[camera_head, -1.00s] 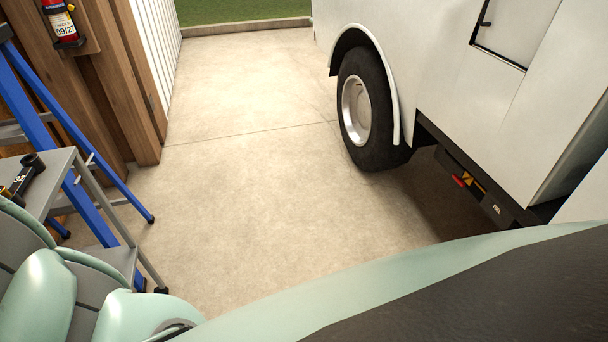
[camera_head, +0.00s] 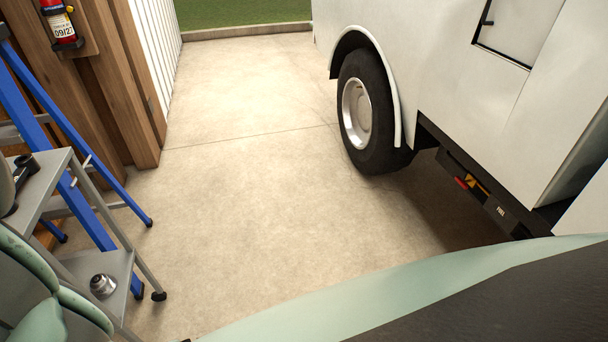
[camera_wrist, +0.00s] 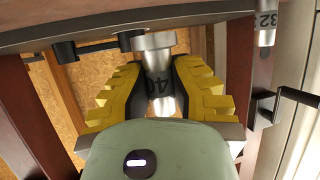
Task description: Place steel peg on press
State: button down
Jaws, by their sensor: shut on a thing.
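In the wrist view my gripper (camera_wrist: 160,100) has its yellow stepped jaws shut on a steel peg (camera_wrist: 160,62). The peg has a wide pale head, a narrower shank and a dark "40" marking, partly hidden between the jaws. What looks like the press (camera_wrist: 28,115) is a frame of dark red-brown posts, one at each side, with a grey beam across the top. The peg's head is near this beam; I cannot tell whether they touch. A second steel cylinder (camera_wrist: 267,30), marked "32", is at the upper right. My gripper is not in the head view.
In the head view a grey cart (camera_head: 48,185) stands at the left, with a round metal part (camera_head: 102,285) on its lower shelf. A blue ladder (camera_head: 88,145) is behind it. A white truck (camera_head: 430,80) is at the right. The concrete floor between is clear.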

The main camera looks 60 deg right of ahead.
jog(key=shift+w+a+f, duration=0.1)
jog(key=shift+w+a, duration=0.3)
jog(key=shift+w, duration=0.5)
jog(key=shift+w+a, duration=0.35)
jog(key=shift+w, duration=0.5)
jog(key=shift+w+f, duration=0.1)
jog(key=shift+f, duration=1.7)
jog(key=shift+f, duration=0.15)
jog(key=c, duration=1)
grip_release()
